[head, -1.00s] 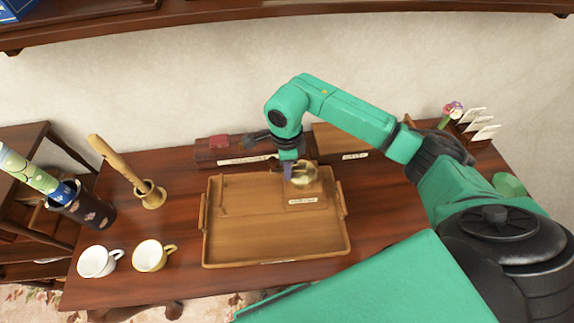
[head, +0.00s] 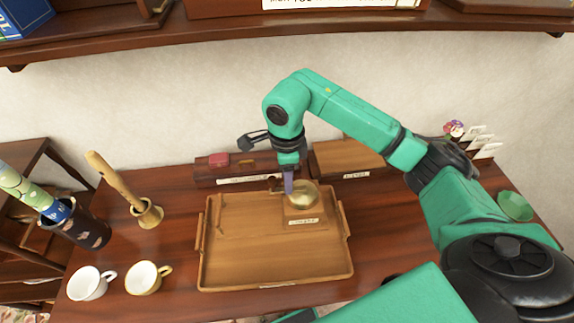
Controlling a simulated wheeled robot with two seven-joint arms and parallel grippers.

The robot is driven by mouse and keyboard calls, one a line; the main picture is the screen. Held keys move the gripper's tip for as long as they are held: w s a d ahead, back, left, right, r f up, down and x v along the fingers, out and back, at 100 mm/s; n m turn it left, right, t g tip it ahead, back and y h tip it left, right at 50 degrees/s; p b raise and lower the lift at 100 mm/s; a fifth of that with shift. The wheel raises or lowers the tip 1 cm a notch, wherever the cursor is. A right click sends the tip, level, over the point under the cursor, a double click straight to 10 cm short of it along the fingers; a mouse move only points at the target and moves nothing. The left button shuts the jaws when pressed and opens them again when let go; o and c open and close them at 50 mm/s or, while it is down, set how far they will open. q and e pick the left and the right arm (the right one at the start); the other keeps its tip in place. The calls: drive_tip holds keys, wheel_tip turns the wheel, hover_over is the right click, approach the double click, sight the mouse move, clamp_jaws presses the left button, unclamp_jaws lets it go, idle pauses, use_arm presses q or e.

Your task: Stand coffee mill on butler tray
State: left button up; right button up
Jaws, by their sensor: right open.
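The butler tray (head: 222,277) is a wooden tray with side handles, lying on the dark table. The coffee mill (head: 304,222) has a labelled wooden box and a brass bowl on top. It stands upright in the back right part of the tray. My right gripper (head: 289,183) points down just at the left of the brass bowl, at about its height or a little above. It is open, and the mill is not held. Only one bluish finger shows clearly; the other is hidden. My left gripper is out of view.
Two cups, white (head: 87,283) and yellowish (head: 146,278), stand left of the tray, with a brass mortar (head: 150,214) behind them. Labelled wooden boxes (head: 345,158) line the back. A green bowl (head: 515,206) is at right. A shelf (head: 230,31) overhangs above.

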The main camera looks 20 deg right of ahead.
wheel_tip(320, 180, up, 7)
drive_tip(key=shift+r+b, duration=0.15)
drive_tip(key=shift+b, duration=0.15)
